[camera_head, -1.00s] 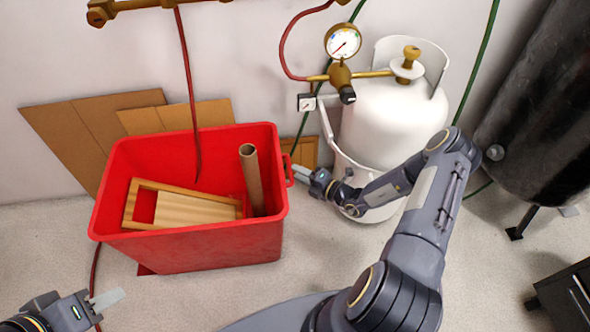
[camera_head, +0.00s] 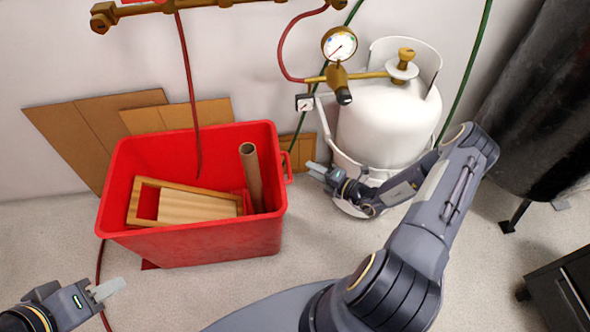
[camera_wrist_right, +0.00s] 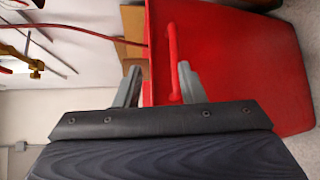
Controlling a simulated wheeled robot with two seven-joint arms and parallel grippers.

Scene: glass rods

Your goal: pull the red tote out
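The red tote (camera_head: 215,242) stands upright on the floor near the wall, left of centre in the head view. A red handle (camera_head: 289,168) is on its right side; the handle also shows in the right wrist view (camera_wrist_right: 173,60). My right gripper (camera_head: 314,170) is to the right of the handle, apart from it. In the wrist view its two fingers (camera_wrist_right: 158,85) are spread and empty, with the handle beyond and between them. My left gripper (camera_head: 106,289) is at the lower left, in front of the tote and apart from it; its finger gap is unclear.
The tote holds a wooden frame (camera_head: 185,207) and a brown tube (camera_head: 251,175). Cardboard sheets (camera_head: 75,135) lean on the wall behind. A white gas tank (camera_head: 385,125) with a gauge stands to the right. A red hose (camera_head: 188,80) hangs over the tote.

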